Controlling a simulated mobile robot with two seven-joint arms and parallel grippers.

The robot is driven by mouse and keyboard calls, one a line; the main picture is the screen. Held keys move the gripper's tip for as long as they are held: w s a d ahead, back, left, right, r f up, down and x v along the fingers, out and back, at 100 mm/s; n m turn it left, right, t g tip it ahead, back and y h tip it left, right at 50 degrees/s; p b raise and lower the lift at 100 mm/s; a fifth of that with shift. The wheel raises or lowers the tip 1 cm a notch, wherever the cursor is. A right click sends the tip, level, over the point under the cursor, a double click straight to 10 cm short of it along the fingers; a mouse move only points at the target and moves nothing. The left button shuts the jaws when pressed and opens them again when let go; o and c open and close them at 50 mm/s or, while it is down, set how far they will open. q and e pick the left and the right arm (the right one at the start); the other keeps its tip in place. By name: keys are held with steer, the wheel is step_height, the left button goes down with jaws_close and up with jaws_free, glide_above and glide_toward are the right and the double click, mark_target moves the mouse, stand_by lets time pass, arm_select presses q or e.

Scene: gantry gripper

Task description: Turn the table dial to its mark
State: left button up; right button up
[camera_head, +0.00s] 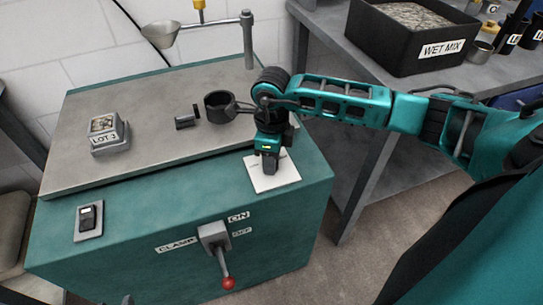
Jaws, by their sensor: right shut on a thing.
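My right gripper (270,167) reaches down from the right onto a white square plate (286,182) on the teal ledge at the front right of the table. It is shut on the table dial, which is mostly hidden behind the gripper's fingers. The dial's mark and its pointing direction cannot be made out. My left gripper is not in view.
A red-knobbed clamp lever (222,262) is on the front. A black switch (88,218) is at left. A WET MIX bin (412,62) stands behind right.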

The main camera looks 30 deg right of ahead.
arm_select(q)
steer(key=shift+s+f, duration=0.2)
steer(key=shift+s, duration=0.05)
arm_select(e)
steer(key=o, duration=1)
arm_select(q)
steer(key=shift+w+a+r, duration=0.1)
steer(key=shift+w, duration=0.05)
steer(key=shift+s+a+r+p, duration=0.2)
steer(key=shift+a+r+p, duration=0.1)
steer(key=shift+p, duration=0.45)
arm_select(e)
step_height(320, 180, up, 13)
